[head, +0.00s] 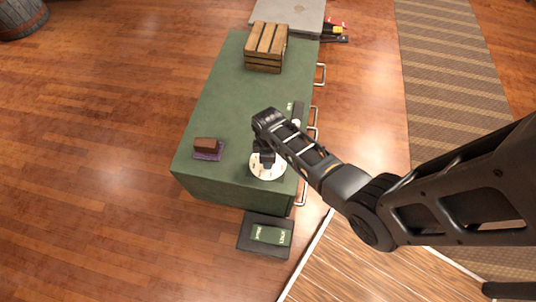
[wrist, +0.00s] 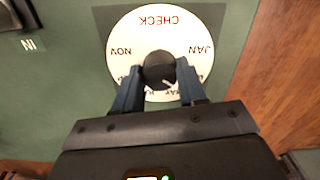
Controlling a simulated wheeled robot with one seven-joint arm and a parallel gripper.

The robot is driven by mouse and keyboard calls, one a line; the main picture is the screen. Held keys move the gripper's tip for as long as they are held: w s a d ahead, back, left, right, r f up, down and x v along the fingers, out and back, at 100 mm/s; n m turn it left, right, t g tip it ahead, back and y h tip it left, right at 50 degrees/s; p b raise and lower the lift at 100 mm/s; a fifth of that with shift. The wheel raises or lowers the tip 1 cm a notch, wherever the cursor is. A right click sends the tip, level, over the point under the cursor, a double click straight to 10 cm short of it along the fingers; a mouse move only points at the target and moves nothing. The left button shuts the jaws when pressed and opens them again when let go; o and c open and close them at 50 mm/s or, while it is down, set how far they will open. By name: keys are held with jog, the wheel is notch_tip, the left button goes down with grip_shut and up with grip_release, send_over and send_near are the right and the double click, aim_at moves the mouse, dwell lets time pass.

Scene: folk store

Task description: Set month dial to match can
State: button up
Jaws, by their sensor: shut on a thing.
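The month dial (head: 258,172) is a white disc on the near end of the green cabinet top. In the wrist view the dial (wrist: 155,20) shows CHECK at the top, NOV at left and JAN at right, upside down; lower words are partly hidden. A black round knob (wrist: 159,68) stands at its centre, with a small white mark at its lower right edge. My gripper (wrist: 159,78) is shut on the knob, one blue finger on each side. In the head view my gripper (head: 266,158) hides part of the dial. I cannot make out a can for certain.
The green cabinet (head: 225,110) carries a wooden crate (head: 265,48) at the far end and a brown block (head: 206,145) on a purple mat at left. A dark mat (head: 246,240) with green lettered pieces lies at the near end. Metal handles (head: 320,75) line the right side.

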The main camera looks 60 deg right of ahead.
jog(key=m+p, duration=0.1)
jog(key=m, duration=0.4)
jog(key=shift+m+p, duration=0.3)
jog(key=shift+p, duration=0.05)
jog(key=m+p, duration=0.1)
jog(key=m, duration=0.5)
jog(key=m+p, duration=0.1)
jog(key=m, duration=0.5)
jog(key=shift+m, duration=0.4)
jog(key=m+p, duration=0.1)
jog(key=m, duration=0.4)
jog(key=shift+m, duration=0.3)
jog(key=o, duration=1.1)
jog(key=shift+c, duration=0.2)
